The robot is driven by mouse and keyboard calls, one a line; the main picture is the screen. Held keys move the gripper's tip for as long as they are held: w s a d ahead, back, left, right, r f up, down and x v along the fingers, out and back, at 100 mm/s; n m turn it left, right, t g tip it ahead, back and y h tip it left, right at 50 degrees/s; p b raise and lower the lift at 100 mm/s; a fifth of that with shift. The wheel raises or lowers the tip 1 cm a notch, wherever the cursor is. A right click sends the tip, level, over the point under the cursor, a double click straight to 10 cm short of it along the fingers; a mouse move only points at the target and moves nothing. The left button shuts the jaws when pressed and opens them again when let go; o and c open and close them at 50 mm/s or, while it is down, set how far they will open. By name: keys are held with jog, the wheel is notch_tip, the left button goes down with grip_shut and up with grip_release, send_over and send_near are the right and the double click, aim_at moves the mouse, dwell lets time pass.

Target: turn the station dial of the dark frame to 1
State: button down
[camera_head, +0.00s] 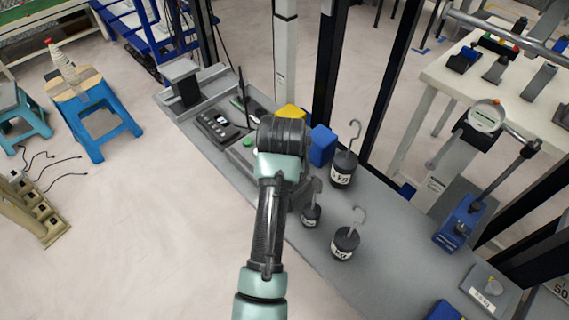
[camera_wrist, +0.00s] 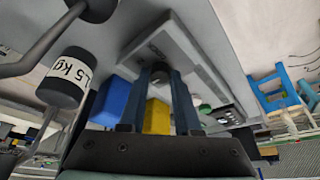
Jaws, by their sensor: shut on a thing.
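In the wrist view my gripper (camera_wrist: 160,76) has its two fingers close around a small dark knob, the station dial (camera_wrist: 160,67). The dial sits at the near end of a long grey panel (camera_wrist: 184,47) on the bench. The dial's marks and the number it points to cannot be read. In the head view my arm covers the dial and the fingertips. The dark frame's upright posts (camera_head: 327,62) rise behind the bench there.
The grey bench (camera_head: 385,283) carries several hooked black weights (camera_head: 343,168), a blue block (camera_head: 322,146), a yellow block (camera_head: 290,113) and a black keypad box (camera_head: 218,127). Blue stools (camera_head: 95,115) stand left.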

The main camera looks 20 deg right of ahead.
dwell(0.4)
jog(key=c, duration=0.6)
grip_release()
jog(key=p+v, duration=0.1)
jog(key=v, duration=1.2)
jog(key=shift+p, duration=0.4)
jog(key=shift+s+d, duration=0.1)
